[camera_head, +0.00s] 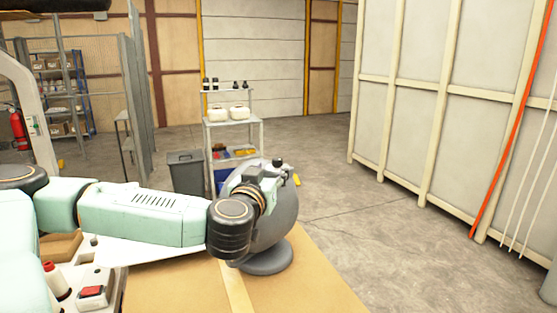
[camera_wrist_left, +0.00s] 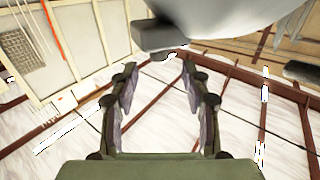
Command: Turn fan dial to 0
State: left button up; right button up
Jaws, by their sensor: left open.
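A grey rounded body on a round foot, which looks like the fan (camera_head: 284,222), stands on the brown table behind my left wrist. My left arm reaches across in front of it, and my left gripper (camera_head: 274,172) is at its upper part. In the left wrist view my left gripper (camera_wrist_left: 158,70) is open, with nothing between its fingers. A smooth grey curved surface, likely the fan (camera_wrist_left: 225,14), with a dark block under it, is just beyond the fingertips. I cannot make out the dial or its setting. My right gripper is not in view.
The brown table (camera_head: 310,285) is bare to the right of the fan. A white unit with a red switch (camera_head: 92,292) is at lower left. A shelf cart (camera_head: 245,122) and a grey bin (camera_head: 186,172) stand behind. Floor at the right is clear.

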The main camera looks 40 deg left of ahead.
aim_at(277, 161)
pick_arm(q)
jog(key=shift+w+a+f, duration=0.1)
jog(key=shift+w+a, duration=0.6)
jog(key=shift+a, duration=0.05)
jog(key=shift+w, duration=0.3)
jog(key=w+b, duration=0.1)
jog(key=b, duration=0.2)
jog(key=shift+w+d+r, duration=0.2)
jog(key=shift+w, duration=0.15)
jog(key=shift+w+a+b, duration=0.25)
jog(key=shift+w+b, duration=0.05)
jog(key=shift+w+a+f+b, duration=0.25)
jog(key=shift+w+a+b, duration=0.25)
jog(key=shift+w+a, duration=0.55)
jog(key=shift+s+d+r, duration=0.15)
jog(key=shift+d+r, duration=0.2)
jog(key=shift+d, duration=0.2)
jog(key=shift+a, duration=0.15)
jog(key=shift+c, duration=1.3)
jog(key=shift+a+f, duration=0.2)
jog(key=shift+a, duration=0.1)
jog(key=c, duration=0.3)
jog(key=shift+w+d, duration=0.2)
jog(key=c, duration=0.3)
grip_shut()
jog(key=shift+a, duration=0.1)
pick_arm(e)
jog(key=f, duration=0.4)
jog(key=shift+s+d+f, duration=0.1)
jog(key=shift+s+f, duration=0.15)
